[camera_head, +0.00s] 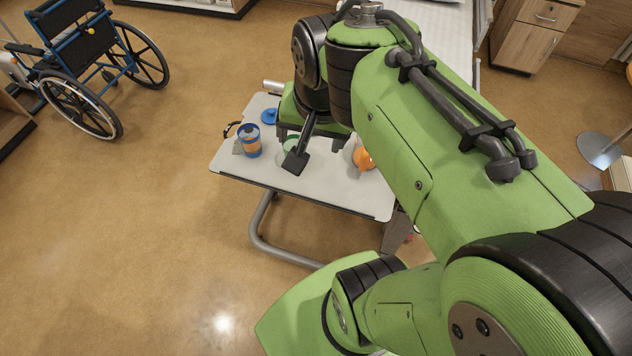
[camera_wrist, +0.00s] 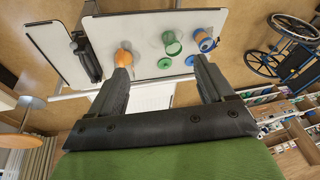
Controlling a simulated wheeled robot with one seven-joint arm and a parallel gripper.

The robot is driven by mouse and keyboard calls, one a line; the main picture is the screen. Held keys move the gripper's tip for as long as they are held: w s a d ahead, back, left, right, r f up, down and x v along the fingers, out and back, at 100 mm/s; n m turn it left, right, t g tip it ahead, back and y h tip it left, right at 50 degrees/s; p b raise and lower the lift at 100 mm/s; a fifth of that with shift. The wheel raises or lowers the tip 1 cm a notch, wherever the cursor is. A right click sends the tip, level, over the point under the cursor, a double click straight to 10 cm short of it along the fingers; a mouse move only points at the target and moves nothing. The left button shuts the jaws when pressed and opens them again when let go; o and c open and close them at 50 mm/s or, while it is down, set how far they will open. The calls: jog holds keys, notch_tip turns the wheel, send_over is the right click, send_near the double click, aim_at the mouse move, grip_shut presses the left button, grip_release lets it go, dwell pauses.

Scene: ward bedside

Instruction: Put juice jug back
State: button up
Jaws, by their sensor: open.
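A clear vessel with a blue rim and orange contents (camera_head: 250,141), seemingly the juice jug, stands on the white overbed table (camera_head: 340,199) near its left end. It also shows in the wrist view (camera_wrist: 203,40). A round blue lid (camera_head: 269,116) lies beside it. A green vessel (camera_wrist: 172,44) and a green lid (camera_wrist: 164,63) are to its left in the wrist view. An orange object (camera_head: 363,158) sits farther right on the table, partly hidden by my arm. My gripper (camera_wrist: 160,70) is open and empty, its fingers apart, over the table and apart from the jug.
A wheelchair (camera_head: 92,70) stands on the floor at the upper left. A bed (camera_head: 447,35) and a wooden cabinet (camera_head: 530,38) are behind. The table's tubular leg (camera_head: 262,232) is at floor level. Floor left of the table is clear.

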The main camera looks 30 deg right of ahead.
jog(key=s+a+f+n+t, duration=0.1)
jog(key=s+a+n, duration=0.3)
jog(key=s+n, duration=0.4)
jog(key=shift+s+a+t+y, duration=0.15)
jog(key=shift+a+t+y, duration=0.15)
jog(key=shift+t+y, duration=0.1)
